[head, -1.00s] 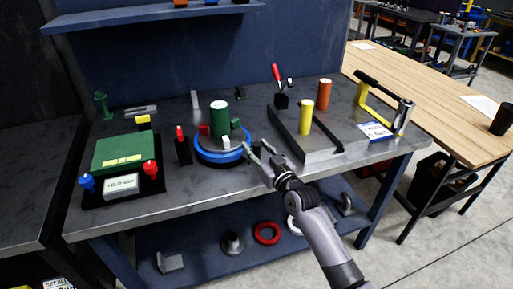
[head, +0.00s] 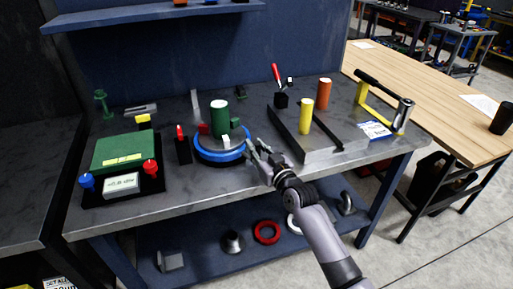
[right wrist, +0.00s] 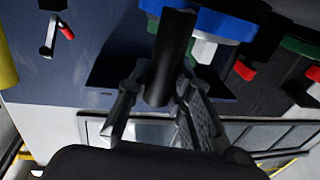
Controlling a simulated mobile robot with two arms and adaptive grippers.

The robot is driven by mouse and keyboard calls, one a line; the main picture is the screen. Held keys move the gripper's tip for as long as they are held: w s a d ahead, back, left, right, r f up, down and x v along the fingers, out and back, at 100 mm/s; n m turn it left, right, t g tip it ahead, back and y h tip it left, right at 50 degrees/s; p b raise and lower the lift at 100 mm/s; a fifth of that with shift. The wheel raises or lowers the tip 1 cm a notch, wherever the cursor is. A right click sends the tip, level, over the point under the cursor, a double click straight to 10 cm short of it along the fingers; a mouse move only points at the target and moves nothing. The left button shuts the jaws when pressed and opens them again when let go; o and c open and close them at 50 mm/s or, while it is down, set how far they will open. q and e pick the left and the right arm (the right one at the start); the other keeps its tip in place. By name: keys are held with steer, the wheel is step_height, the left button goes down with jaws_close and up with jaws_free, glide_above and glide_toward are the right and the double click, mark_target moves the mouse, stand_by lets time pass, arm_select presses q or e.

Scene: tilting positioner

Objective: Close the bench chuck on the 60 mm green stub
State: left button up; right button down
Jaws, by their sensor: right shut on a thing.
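The bench chuck (head: 222,157) is a round blue ring on a dark base, on the bench left of centre. The green stub (head: 219,112) stands upright at its middle. A red jaw (head: 203,128), a green jaw (head: 235,124) and a white jaw (head: 226,141) sit around it. I cannot tell whether they touch the stub. My right gripper (head: 256,144) is at the chuck's right edge. In the right wrist view its fingers (right wrist: 158,100) are shut on a black bar (right wrist: 172,55) beside the blue ring (right wrist: 222,23). My left gripper is out of view.
A black block with a red top (head: 183,147) stands just left of the chuck. Further left is a green box (head: 123,149) with a display.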

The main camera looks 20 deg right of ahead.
steer(key=shift+s+a, duration=0.15)
steer(key=shift+a, duration=0.15)
stand_by(0.5)
steer(key=shift+s+a+p, duration=0.25)
steer(key=shift+a+p, duration=0.25)
steer(key=shift+p, duration=0.05)
steer(key=shift+s+a+p, duration=0.2)
steer(key=shift+a+p, duration=0.25)
steer(key=shift+p, duration=0.05)
steer(key=a+p, duration=0.1)
steer(key=a, duration=0.1)
steer(key=s+a, duration=0.1)
steer(key=shift+a+p, duration=0.7)
steer(key=shift+a, duration=0.8)
steer(key=c, duration=1.4)
jaws_free()
steer(key=shift+a, duration=0.1)
